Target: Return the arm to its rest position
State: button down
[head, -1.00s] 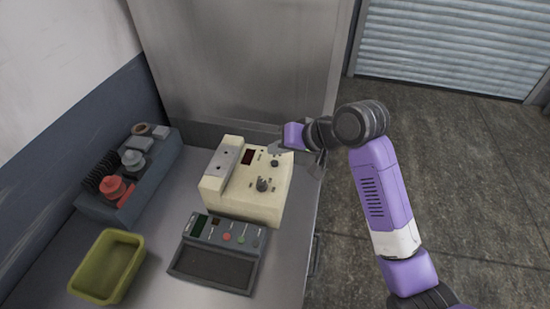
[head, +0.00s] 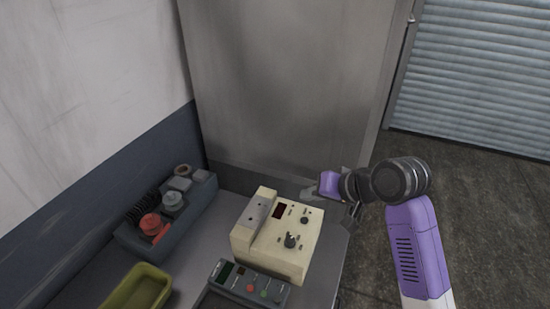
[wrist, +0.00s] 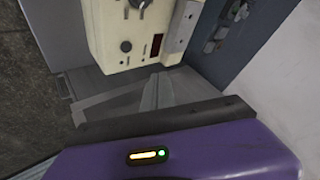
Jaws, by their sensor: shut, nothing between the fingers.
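My purple and black arm (head: 412,235) reaches in from the right side of the head view. My gripper (head: 308,193) is at its far end, just beyond the back right part of a cream instrument box (head: 272,262). The fingers look shut and empty. In the wrist view, the grey fingers (wrist: 150,92) show beyond the purple housing, and the cream box (wrist: 112,30) is at the top. No pan is in view.
A dark blue-grey rack (head: 190,218) with red and grey parts stands at the back left of the grey bench. A green tray (head: 135,292) and a dark control unit (head: 248,285) lie in front. A tall grey panel (head: 280,80) rises behind. Open floor (head: 480,190) lies right.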

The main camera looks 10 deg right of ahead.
jog(key=w+d+r+t+h, duration=0.2)
jog(key=w+d+r+t, duration=0.15)
jog(key=r+t, duration=0.35)
jog(key=s+a+f+n+h+b, duration=0.1)
jog(key=s+f, duration=0.4)
jog(key=s, duration=1)
jog(key=s+a+f+n+b, duration=0.1)
jog(key=s+f+b, duration=0.3)
jog(key=s, duration=1.2)
jog(key=s+a+f+n+h+b, duration=0.1)
jog(key=s+a+f+b, duration=0.1)
jog(key=s+f, duration=0.6)
jog(key=s, duration=0.7)
jog(key=shift+s+h, duration=0.15)
jog(key=shift+h, duration=0.15)
